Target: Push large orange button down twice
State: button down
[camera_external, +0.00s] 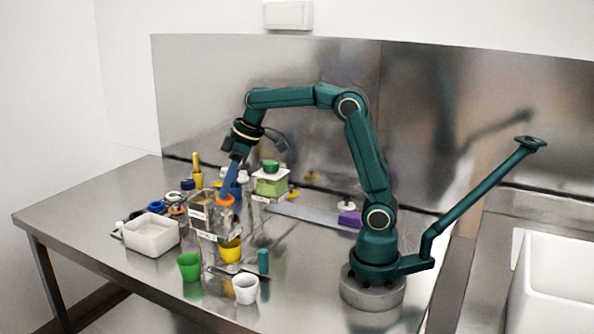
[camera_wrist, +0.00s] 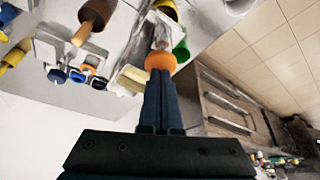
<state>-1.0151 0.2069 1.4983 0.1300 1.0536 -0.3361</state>
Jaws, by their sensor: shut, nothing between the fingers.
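The large orange button (camera_external: 225,200) sits at the top of a clear-sided batch freezer (camera_external: 208,222) in the middle of the table. In the wrist view the orange button (camera_wrist: 160,61) shows just beyond the fingertips. My gripper (camera_external: 227,191) is shut and empty, pointing down at the button. In the wrist view my gripper's fingers (camera_wrist: 157,74) lie side by side, and their tips appear to touch the button or be very close above it. I cannot tell whether the button is pressed down. The fingers hide part of it.
A second freezer with a green knob (camera_external: 270,167) stands behind. A white bin (camera_external: 151,235) is on the left. Green (camera_external: 190,267), yellow (camera_external: 231,250) and white (camera_external: 245,289) cups stand around the front freezer.

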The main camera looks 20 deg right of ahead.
jog(key=shift+f, duration=0.35)
dwell(0.3)
jog(key=shift+r, duration=1.85)
jog(key=shift+f, duration=0.15)
